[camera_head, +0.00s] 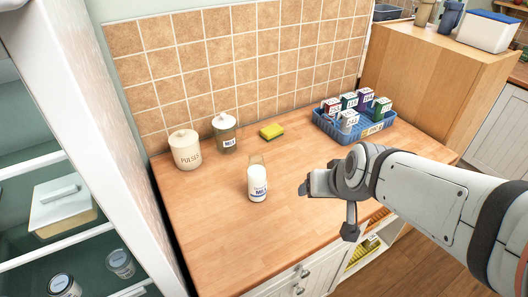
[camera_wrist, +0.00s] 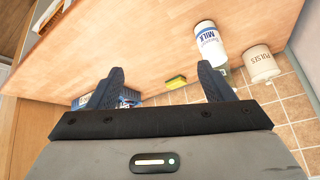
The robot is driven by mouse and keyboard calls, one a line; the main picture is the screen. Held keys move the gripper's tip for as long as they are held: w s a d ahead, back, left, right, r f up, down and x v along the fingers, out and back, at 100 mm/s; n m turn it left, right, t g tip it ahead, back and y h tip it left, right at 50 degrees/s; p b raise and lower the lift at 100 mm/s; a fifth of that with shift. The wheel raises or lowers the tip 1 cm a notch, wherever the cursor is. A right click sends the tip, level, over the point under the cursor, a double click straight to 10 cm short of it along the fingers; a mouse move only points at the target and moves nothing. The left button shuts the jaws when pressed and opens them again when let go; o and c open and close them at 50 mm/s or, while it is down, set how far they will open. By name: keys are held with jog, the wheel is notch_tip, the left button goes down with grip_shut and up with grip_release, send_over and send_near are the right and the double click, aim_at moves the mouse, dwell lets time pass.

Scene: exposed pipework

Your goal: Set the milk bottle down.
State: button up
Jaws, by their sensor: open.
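The milk bottle (camera_head: 257,181) is clear glass with white milk and a blue-lettered label. It stands upright on the wooden counter (camera_head: 215,225), left of my gripper (camera_head: 314,186) in the head view. In the wrist view the milk bottle (camera_wrist: 208,42) shows at the upper right, beyond the right finger. My gripper (camera_wrist: 162,82) has its two dark fingers spread wide with nothing held between them. In the head view a gap of bare counter shows between gripper and bottle.
A pulses canister (camera_head: 185,151), another lidded jar (camera_head: 225,134) and a yellow-green sponge (camera_head: 272,131) stand along the tiled wall. A blue crate (camera_head: 340,132) of several small cartons is at the back right. The counter's front left is clear.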

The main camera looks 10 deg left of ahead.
aim_at(257, 178)
jog(key=w+a+f+t+b, duration=0.1)
jog(key=w+a+f+t, duration=0.1)
jog(key=a+f, duration=0.1)
jog(key=w+a+f+t+y+b, duration=0.1)
jog(key=w+a+f, duration=0.1)
jog(key=a, duration=0.4)
jog(key=w+a+f+n+t+b, duration=0.1)
jog(key=w+a+f+t+b, duration=0.1)
jog(key=a, duration=0.3)
jog(key=shift+w+a+f+t+y, duration=0.15)
jog(key=shift+w+f, duration=0.2)
jog(key=shift+f, duration=0.1)
jog(key=shift+w+a+f+t+y, duration=0.1)
jog(key=shift+w+f+t+y, duration=0.05)
jog(key=shift+w+f, duration=0.2)
jog(key=shift+a+f+t, duration=0.35)
jog(key=shift+a+t, duration=0.25)
jog(key=shift+w+a+f+p, duration=0.1)
jog(key=shift+w+f+p, duration=0.05)
jog(key=shift+w+p, duration=0.65)
jog(key=shift+w+a+f+p, duration=0.15)
jog(key=shift+w+f+p, duration=0.15)
jog(key=shift+w+p, duration=0.1)
jog(key=shift+d+p+x, duration=0.1)
jog(key=shift+p+x, duration=0.3)
jog(key=shift+x, duration=0.9)
jog(key=shift+d+p+x, duration=0.15)
jog(key=shift+p+x, duration=0.2)
jog(key=shift+x, duration=0.95)
jog(key=shift+c, duration=0.5)
